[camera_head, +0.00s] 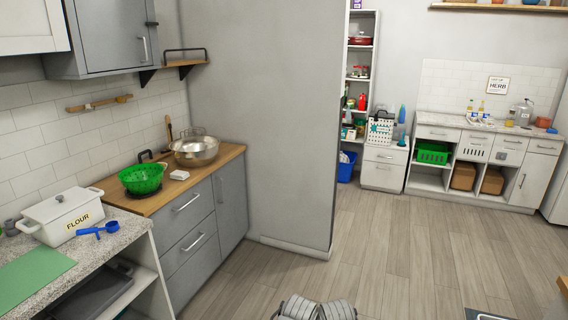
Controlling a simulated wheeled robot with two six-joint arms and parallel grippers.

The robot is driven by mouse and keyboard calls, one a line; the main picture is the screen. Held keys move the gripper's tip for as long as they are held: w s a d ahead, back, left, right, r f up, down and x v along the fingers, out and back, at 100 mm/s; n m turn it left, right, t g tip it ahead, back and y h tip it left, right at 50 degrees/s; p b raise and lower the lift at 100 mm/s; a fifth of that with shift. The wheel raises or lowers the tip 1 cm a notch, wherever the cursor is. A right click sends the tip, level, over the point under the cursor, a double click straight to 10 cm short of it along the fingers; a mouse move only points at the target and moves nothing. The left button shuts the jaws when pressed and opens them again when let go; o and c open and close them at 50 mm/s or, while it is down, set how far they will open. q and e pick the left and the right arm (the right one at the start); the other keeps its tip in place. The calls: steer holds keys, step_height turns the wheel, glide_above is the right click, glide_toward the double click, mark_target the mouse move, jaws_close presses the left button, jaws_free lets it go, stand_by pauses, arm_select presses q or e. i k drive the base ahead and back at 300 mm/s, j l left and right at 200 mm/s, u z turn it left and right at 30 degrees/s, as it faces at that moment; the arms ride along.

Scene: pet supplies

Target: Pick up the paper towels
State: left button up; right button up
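I cannot make out any paper towels in this view. Shelves at the back (358,95) hold several small items, too small to tell apart. A white perforated basket (381,131) with things in it stands on a white cabinet beside the shelves. Neither of my grippers shows; only grey rounded parts, which look like mine, appear at the bottom edge.
A grey wall (275,120) juts out in the middle. Left of it, a wooden counter (157,198) bears a green colander (141,179) and a metal bowl (196,152). A white flour box (62,217) is nearer. Wooden floor (380,240) is clear towards the back cabinets (437,133).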

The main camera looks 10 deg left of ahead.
mark_target(178, 175)
steer(key=i+u, duration=0.25)
steer(key=i, duration=0.3)
steer(key=i+l+u, duration=0.1)
steer(key=i+u, duration=0.15)
steer(key=i, duration=0.35)
steer(key=i+l+u, duration=0.25)
steer(key=i, duration=0.3)
steer(key=i+l+u, duration=0.2)
steer(key=i+u, duration=0.3)
steer(key=i+l+u, duration=0.3)
steer(key=u, duration=0.2)
steer(key=i+l+u, duration=0.35)
steer(key=l+u, duration=0.15)
